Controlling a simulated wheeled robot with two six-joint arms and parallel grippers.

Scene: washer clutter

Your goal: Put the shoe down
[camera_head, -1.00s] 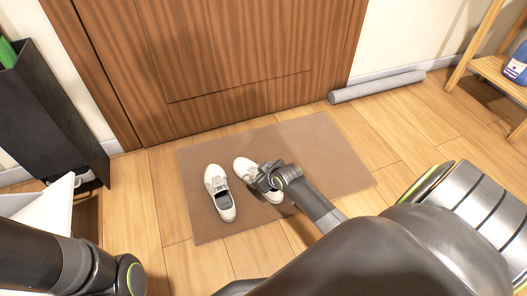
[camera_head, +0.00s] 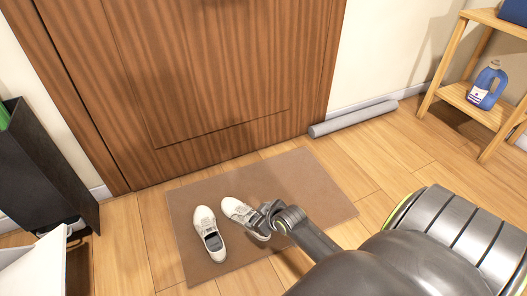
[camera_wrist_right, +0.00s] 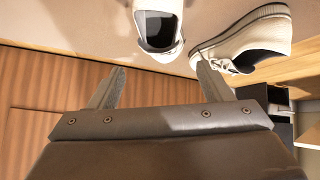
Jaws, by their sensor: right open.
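Two white lace-up shoes with dark insides rest upright on the brown mat (camera_head: 310,190). The left shoe (camera_head: 208,232) stands clear of my gripper in the head view. The right shoe (camera_head: 236,210) is partly hidden by my right gripper (camera_head: 263,216), which is at its right side. The wrist view shows both shoes (camera_wrist_right: 158,28) ahead of the open right gripper (camera_wrist_right: 158,80), with nothing between its fingers. One fingertip overlaps a shoe's edge there; I cannot tell whether it touches. My left gripper is out of view.
A wooden door (camera_head: 200,80) stands behind the mat. A grey roll (camera_head: 352,117) lies along the wall. A wooden shelf (camera_head: 468,104) with a blue bottle (camera_head: 487,86) is at right. A black cabinet (camera_head: 40,175) and white panel (camera_head: 35,268) are at left. Floor right of the mat is clear.

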